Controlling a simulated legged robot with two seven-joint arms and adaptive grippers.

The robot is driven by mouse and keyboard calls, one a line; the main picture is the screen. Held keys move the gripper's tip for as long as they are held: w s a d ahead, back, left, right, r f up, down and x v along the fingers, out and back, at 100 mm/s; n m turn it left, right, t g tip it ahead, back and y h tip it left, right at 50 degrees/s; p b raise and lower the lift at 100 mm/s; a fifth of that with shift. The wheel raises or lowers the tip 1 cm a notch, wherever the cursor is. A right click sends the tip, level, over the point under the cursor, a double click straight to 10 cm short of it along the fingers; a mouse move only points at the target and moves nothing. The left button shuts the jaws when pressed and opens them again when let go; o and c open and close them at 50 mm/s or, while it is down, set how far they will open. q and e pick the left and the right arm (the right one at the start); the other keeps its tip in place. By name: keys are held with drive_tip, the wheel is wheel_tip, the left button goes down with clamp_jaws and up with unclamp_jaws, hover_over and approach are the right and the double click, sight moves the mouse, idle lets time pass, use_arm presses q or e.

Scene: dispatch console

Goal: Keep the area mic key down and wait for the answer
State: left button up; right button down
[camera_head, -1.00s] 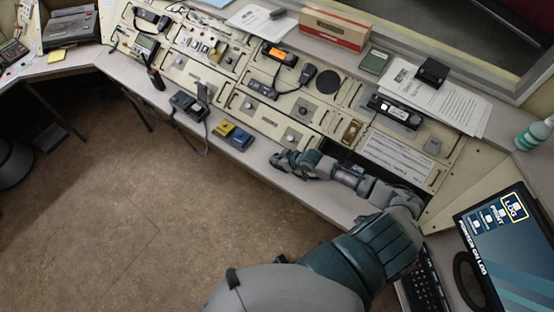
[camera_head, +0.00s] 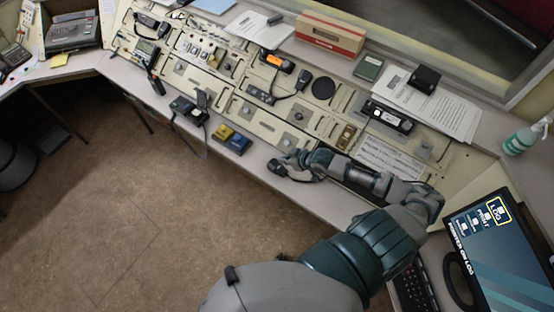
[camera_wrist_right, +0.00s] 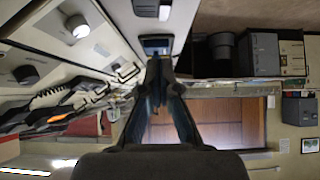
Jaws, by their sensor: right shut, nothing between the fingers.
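My right gripper (camera_head: 279,168) is shut and empty at the front edge of the console, low over the desk ledge. In the right wrist view its dark fingers (camera_wrist_right: 160,66) come together, with a small dark blue box (camera_wrist_right: 157,45) just beyond the tips. In the head view a blue box (camera_head: 239,143) and a yellow box (camera_head: 222,131) sit side by side on the ledge, left of the gripper and apart from it. No label that I can read marks the area mic key, so I cannot tell which control it is. My left gripper is out of view.
The sloped console has an orange-screened radio (camera_head: 276,61), a hand microphone (camera_head: 303,78) and a black device (camera_head: 388,117). A monitor (camera_head: 505,250) and keyboard (camera_head: 414,286) stand at the lower right. A spray bottle (camera_head: 524,138) stands at the right.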

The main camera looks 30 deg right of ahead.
drive_tip(key=shift+v, duration=1.65)
drive_tip(key=shift+w+a+r, duration=0.1)
drive_tip(key=shift+w+r, duration=0.05)
drive_tip(key=s+a+f+m+g+h, duration=0.1)
drive_tip(key=s+a+f+g+h, duration=0.15)
drive_tip(key=s+a, duration=0.55)
drive_tip(key=s+a+f+m+g+h, duration=0.1)
drive_tip(key=s+a+m+g, duration=0.3)
drive_tip(key=s, duration=0.8)
wheel_tip(320, 180, down, 28)
drive_tip(key=s+n, duration=0.3)
drive_tip(key=s+d+f+g, duration=0.1)
drive_tip(key=s+d+f, duration=0.1)
drive_tip(key=s+f, duration=1.2)
drive_tip(key=s, duration=0.2)
drive_tip(key=shift+s+d+f+b, duration=0.25)
drive_tip(key=shift+s+f+b, duration=0.05)
drive_tip(key=shift+f+b, duration=0.05)
